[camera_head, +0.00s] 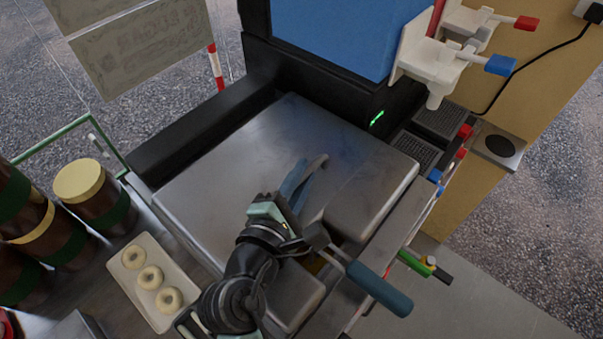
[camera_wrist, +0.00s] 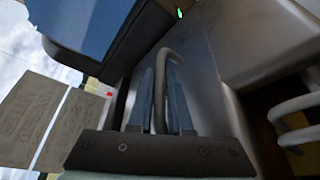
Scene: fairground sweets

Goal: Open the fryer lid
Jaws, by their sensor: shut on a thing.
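The fryer lid (camera_head: 235,160) is a broad grey metal cover in the middle of the head view. Its curved bar handle (camera_head: 319,163) stands up from the surface. My gripper (camera_head: 295,186) is shut on this handle, with its blue-grey fingers around the bar. In the wrist view the handle (camera_wrist: 161,62) runs up between the two fingers, and the lid (camera_wrist: 203,90) lies behind them. I cannot tell whether the lid is raised at all. My arm hides part of the lid's near edge.
A basket handle with a blue-grey grip (camera_head: 380,288) sticks out at the lid's near right. A tray (camera_head: 140,294) of doughnuts and several brown jars (camera_head: 95,195) stand at the left. A dispenser with levers (camera_head: 430,60) is at the back right.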

